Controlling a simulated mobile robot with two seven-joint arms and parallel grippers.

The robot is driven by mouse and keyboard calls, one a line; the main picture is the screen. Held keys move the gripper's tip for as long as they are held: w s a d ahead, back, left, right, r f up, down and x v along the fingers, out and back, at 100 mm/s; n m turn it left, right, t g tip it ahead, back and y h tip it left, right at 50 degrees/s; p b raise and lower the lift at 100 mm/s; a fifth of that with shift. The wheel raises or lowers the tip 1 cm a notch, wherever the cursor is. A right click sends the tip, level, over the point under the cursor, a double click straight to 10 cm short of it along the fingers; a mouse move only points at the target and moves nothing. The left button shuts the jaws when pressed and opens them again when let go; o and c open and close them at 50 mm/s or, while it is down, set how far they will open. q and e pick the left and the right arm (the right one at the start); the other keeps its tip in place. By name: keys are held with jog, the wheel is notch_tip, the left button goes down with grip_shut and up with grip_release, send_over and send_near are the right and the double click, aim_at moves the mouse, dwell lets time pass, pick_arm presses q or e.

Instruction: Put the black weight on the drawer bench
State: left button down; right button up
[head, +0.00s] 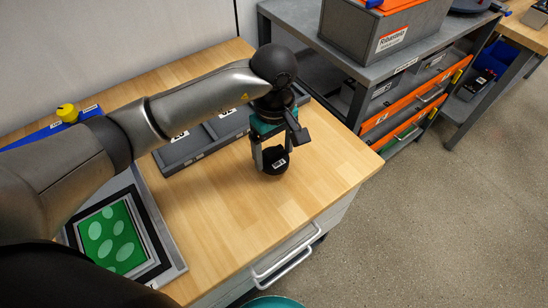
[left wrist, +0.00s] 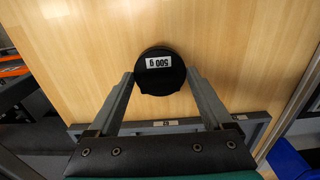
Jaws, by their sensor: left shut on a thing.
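The black weight (head: 275,161) is a short round piece with a white label, over the wooden top of the drawer bench (head: 235,220). My left gripper (head: 272,158) points down and is shut on the weight, one finger on each side. In the left wrist view the weight (left wrist: 160,72) sits between the two fingertips (left wrist: 160,80), and its label reads 500 g. I cannot tell whether its underside touches the wood. The bench has drawer handles (head: 285,262) along its front. My right gripper is not in view.
A grey divided tray (head: 185,150) lies behind the gripper, close to it. A framed green panel with pale ovals (head: 110,236) is at the left front. A grey workbench (head: 310,42) with a bin (head: 375,32) stands beyond. Wood in front of the weight is clear.

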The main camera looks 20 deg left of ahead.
pick_arm(q)
notch_tip(320, 180, down, 3)
jog(key=shift+r, duration=0.2)
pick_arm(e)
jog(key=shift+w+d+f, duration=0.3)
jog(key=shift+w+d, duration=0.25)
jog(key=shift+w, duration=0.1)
pick_arm(q)
jog(key=shift+f+b, duration=0.15)
jog(key=shift+b, duration=0.2)
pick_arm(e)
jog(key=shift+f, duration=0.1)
pick_arm(q)
grip_release()
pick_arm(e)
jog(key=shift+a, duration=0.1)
